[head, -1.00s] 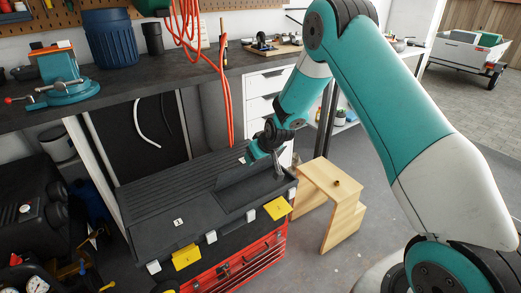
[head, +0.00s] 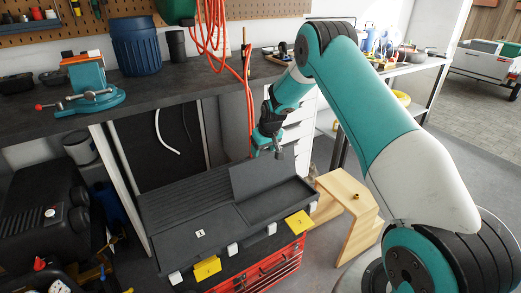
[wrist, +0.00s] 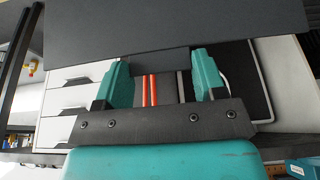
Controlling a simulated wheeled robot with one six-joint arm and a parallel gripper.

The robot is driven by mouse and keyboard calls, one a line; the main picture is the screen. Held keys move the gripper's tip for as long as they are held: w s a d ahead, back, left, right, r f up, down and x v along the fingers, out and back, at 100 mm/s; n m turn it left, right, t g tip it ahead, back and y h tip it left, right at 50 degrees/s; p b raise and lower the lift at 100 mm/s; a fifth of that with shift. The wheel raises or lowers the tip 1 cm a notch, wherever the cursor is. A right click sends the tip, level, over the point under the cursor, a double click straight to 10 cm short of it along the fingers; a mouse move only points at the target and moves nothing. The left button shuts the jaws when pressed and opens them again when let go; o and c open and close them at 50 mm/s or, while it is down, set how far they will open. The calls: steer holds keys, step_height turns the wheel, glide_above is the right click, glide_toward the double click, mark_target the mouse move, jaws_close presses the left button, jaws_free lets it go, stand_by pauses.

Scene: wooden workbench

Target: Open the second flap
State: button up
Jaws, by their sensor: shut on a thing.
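The left flap (head: 215,228), marked 1, lies closed. The right flap (head: 262,177) stands raised, leaving a shallow dark recess (head: 283,197) open in front of it. In the head view my gripper (head: 268,153) is at the raised flap's upper edge. In the wrist view the flap (wrist: 170,24) spans the top as a dark panel, and my gripper (wrist: 160,72) is shut on a dark part of it between the fingers.
A wooden step stool (head: 345,200) stands right of the toolbox. Orange cables (head: 248,110) hang from the bench beside my gripper. White drawers (head: 298,140) stand behind it. Yellow tags (head: 207,268) and white latches line the toolbox front, above red drawers (head: 270,268).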

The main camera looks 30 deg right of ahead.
steer(key=shift+w+r, duration=0.15)
steer(key=shift+w, duration=0.2)
steer(key=o, duration=1.1)
steer(key=shift+o, duration=0.9)
steer(key=shift+s, duration=0.1)
steer(key=v, duration=1.7)
steer(key=shift+s+b, duration=0.2)
steer(key=shift+b, duration=0.2)
